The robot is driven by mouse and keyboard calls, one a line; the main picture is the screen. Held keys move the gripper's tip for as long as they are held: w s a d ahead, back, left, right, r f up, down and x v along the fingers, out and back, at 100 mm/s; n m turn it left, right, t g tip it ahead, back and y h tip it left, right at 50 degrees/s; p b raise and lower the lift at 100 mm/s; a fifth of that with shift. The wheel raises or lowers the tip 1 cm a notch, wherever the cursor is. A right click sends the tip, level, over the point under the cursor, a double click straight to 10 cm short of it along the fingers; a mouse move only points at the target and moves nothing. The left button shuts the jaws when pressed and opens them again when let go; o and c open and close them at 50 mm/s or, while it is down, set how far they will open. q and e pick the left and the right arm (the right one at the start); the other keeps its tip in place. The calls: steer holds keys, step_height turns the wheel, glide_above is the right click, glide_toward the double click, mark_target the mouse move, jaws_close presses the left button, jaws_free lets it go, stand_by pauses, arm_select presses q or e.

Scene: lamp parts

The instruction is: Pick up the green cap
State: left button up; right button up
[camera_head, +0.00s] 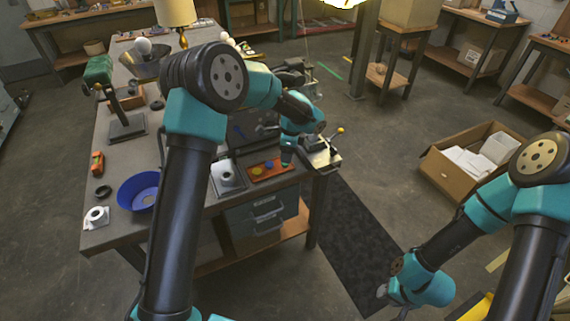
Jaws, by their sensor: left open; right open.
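An orange-red tray (257,177) lies near the front right corner of the workbench. A yellow disc (257,170) and a blue disc (269,165) sit on it. I cannot make out a separate green cap; the tray's right end is partly hidden by my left gripper. My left gripper (287,160) points down at that right end, open. I cannot tell whether anything is between its fingers. My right gripper (384,291) is open, low at the lower right, over the floor and away from the bench.
A blue bowl (138,190), a white spool-like part (96,216) and a grey square-based part (227,177) stand along the bench's (188,205) front. A vise (318,146) is at the right corner. An open cardboard box (452,176) stands on the floor.

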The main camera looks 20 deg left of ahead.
arm_select(q)
steer(key=shift+a+f, duration=0.25)
steer(key=shift+f, duration=1.05)
steer(key=shift+a+f, duration=0.2)
steer(key=shift+f, duration=1.1)
steer(key=shift+s+f, duration=0.1)
